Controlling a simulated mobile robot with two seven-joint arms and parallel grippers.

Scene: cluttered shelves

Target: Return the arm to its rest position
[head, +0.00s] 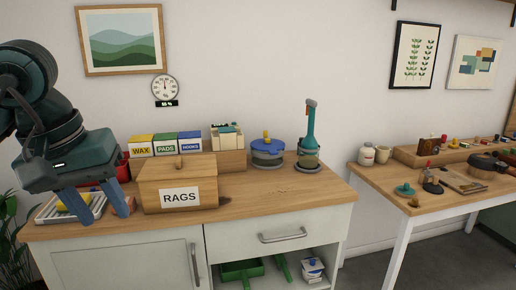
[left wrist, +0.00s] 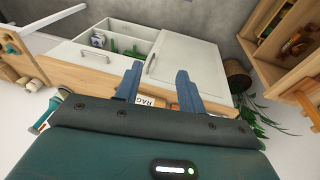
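My left arm comes in from the left in the head view. Its gripper (head: 99,207) hangs above the left end of the wooden cabinet top (head: 270,203), left of the wooden RAGS box (head: 178,187). Its two blue fingers are spread apart with nothing between them. In the left wrist view the open fingers (left wrist: 158,88) show again, with part of the RAGS label behind the gap. A white tray (head: 50,212) with a yellow item lies behind the fingers, partly hidden by them. My right gripper is in neither view.
WAX (head: 141,150), PADS and HOOKS boxes stand behind the RAGS box. A blue-lidded jar (head: 267,153) and a teal tall-handled tool (head: 309,140) stand to the right. A side table (head: 380,178) holds small items. The cabinet top's front right is mostly clear.

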